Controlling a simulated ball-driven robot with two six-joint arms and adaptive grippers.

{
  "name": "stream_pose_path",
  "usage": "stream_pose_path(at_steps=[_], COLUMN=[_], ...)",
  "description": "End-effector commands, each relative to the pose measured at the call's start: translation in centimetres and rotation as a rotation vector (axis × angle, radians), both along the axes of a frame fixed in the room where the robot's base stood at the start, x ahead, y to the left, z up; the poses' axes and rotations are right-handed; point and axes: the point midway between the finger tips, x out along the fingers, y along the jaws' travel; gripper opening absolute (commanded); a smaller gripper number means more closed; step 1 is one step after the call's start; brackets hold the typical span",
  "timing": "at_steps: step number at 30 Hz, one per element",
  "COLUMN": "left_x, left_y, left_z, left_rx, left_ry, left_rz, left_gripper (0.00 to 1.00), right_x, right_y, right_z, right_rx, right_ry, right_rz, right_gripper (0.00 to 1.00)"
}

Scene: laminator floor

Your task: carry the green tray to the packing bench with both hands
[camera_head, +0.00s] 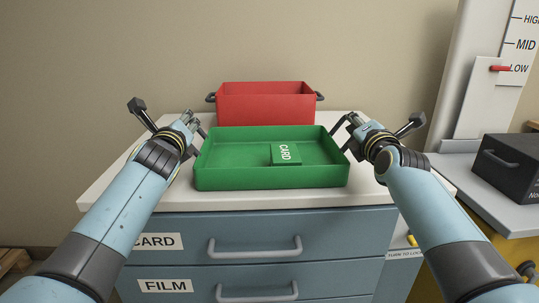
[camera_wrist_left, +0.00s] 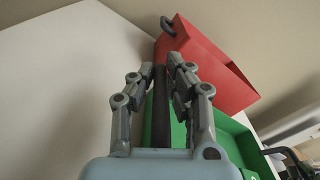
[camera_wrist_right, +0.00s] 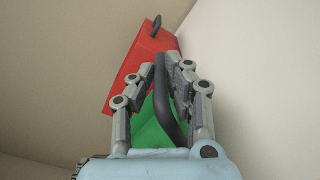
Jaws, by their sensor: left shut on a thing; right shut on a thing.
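The green tray (camera_head: 270,178) is on or just over the white top of a blue drawer cabinet; I cannot tell if it touches. My left gripper (camera_head: 199,128) is at the tray's left side. In the left wrist view its fingers (camera_wrist_left: 174,75) are shut on a dark handle (camera_wrist_left: 178,120). My right gripper (camera_head: 346,122) is at the tray's right side. In the right wrist view its fingers (camera_wrist_right: 173,68) are shut on a dark curved handle (camera_wrist_right: 165,105).
A red tray (camera_head: 265,103) with dark side handles stands just behind the green tray. The cabinet top (camera_head: 120,190) is bare at its left end. Drawers below are labelled CARD and FILM (camera_head: 165,286). At right are a dark box (camera_head: 508,165) and a panel with a red LOW pointer (camera_head: 499,68).

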Motion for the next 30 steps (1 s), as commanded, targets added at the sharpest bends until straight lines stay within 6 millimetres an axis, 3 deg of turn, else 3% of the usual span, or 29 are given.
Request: stream_pose_path(at_steps=[8,22,30], left_x=[0.0,0.1,0.1], left_y=[0.0,0.1,0.1], left_z=[0.5,5.8,6.3], left_rx=[0.001,0.001,0.001], left_ry=[-0.004,-0.017,-0.017], left_rz=[0.0,0.001,0.001], left_gripper=[0.0,0.0,0.0], right_x=[0.0,0.0,0.0], right_y=[-0.1,-0.1,-0.1], right_z=[0.2,5.6,6.2], right_rx=[-0.001,-0.002,-0.002], right_ry=[0.001,-0.015,-0.017], right_rz=[-0.001,-0.001,-0.001], right_gripper=[0.0,0.0,0.0])
